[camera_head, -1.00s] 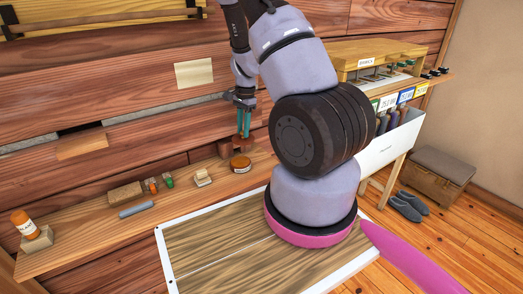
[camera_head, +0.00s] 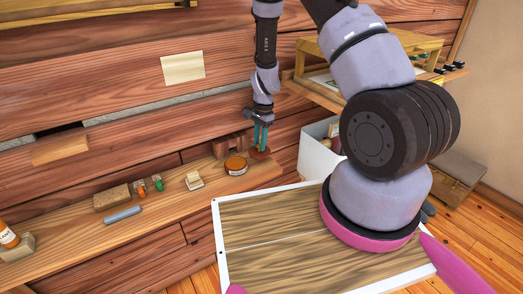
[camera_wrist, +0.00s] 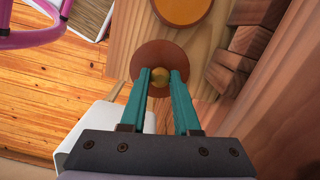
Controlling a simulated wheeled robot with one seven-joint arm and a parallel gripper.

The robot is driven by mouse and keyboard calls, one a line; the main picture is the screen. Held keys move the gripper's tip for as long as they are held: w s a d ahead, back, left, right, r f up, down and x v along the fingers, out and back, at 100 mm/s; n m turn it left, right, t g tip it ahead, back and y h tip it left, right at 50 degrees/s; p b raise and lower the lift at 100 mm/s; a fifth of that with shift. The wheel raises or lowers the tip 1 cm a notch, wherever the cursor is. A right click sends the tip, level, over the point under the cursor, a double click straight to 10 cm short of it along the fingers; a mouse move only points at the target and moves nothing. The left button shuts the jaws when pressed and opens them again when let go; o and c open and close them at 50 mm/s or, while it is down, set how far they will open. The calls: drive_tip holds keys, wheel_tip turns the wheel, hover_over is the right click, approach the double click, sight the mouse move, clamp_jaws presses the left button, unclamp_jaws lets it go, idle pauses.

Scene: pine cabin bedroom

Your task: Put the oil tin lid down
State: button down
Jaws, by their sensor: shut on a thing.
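The oil tin lid is a reddish-brown disc (camera_wrist: 150,57) with a brass knob (camera_wrist: 160,77). My gripper (camera_wrist: 160,75) is shut on the knob with its teal fingers. In the head view my gripper (camera_head: 261,136) points down at the right end of the wall shelf, with the lid (camera_head: 260,153) at its tips. The round orange-topped tin (camera_head: 236,165) stands on the shelf just left of the lid; it also shows at the top of the wrist view (camera_wrist: 182,8). I cannot tell whether the lid touches the shelf.
The wall shelf (camera_head: 160,215) carries a brush-like block, small bottles and a grey bar to the left. Wooden blocks (camera_head: 232,146) stand against the wall behind the tin. A white bin (camera_head: 318,157) is beyond the shelf's right end. A white-framed wooden panel (camera_head: 270,240) lies in front.

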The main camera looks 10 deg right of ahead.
drive_tip(key=shift+f, duration=1.7)
drive_tip(key=shift+f, duration=0.15)
drive_tip(key=c, duration=0.6)
unclamp_jaws()
drive_tip(key=shift+a, duration=0.1)
drive_tip(key=shift+c, duration=0.2)
